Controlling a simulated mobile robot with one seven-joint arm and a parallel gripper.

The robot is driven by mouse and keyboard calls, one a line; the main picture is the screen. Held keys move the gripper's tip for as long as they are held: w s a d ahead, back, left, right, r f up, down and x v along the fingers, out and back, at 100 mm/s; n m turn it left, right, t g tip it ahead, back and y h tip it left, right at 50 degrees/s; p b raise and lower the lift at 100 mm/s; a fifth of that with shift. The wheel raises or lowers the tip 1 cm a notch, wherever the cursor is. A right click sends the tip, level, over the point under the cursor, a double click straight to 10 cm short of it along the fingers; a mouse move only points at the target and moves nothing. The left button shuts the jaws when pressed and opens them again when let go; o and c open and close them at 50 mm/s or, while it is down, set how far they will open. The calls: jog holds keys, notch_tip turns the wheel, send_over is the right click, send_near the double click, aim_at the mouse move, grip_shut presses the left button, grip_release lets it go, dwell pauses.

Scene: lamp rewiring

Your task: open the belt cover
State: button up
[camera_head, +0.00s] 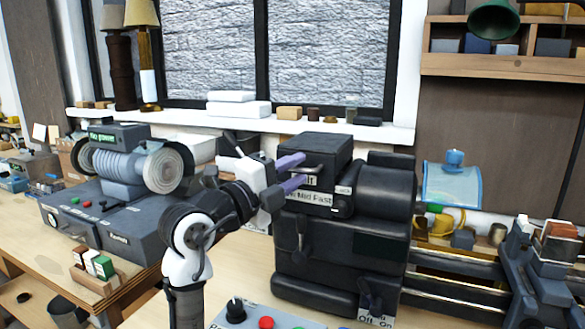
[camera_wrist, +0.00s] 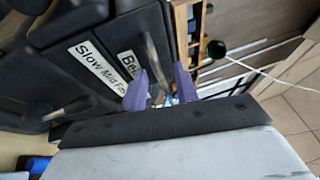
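The belt cover (camera_head: 322,148) is a dark box-like lid on the headstock of a black lathe, and it looks closed. Its "Belt" label is partly hidden in the head view; in the wrist view the label (camera_wrist: 127,62) shows beside a grey bar handle (camera_wrist: 151,52). My gripper (camera_head: 304,167) has two purple fingers, spread apart, at the front of the cover. In the wrist view, my gripper (camera_wrist: 160,72) has the handle between its fingers, nearer the left one. Whether a finger touches the handle is not clear.
A "Slow Mid Fast" label (camera_wrist: 98,66) sits beside the cover. A grey motor unit (camera_head: 125,165) stands on the left bench. A control panel (camera_head: 265,318) with coloured buttons is in front. The window sill (camera_head: 330,127) behind holds small blocks. Lathe rails (camera_head: 455,290) extend right.

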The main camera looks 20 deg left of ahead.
grip_shut()
jog(key=shift+r, duration=0.1)
dwell(0.3)
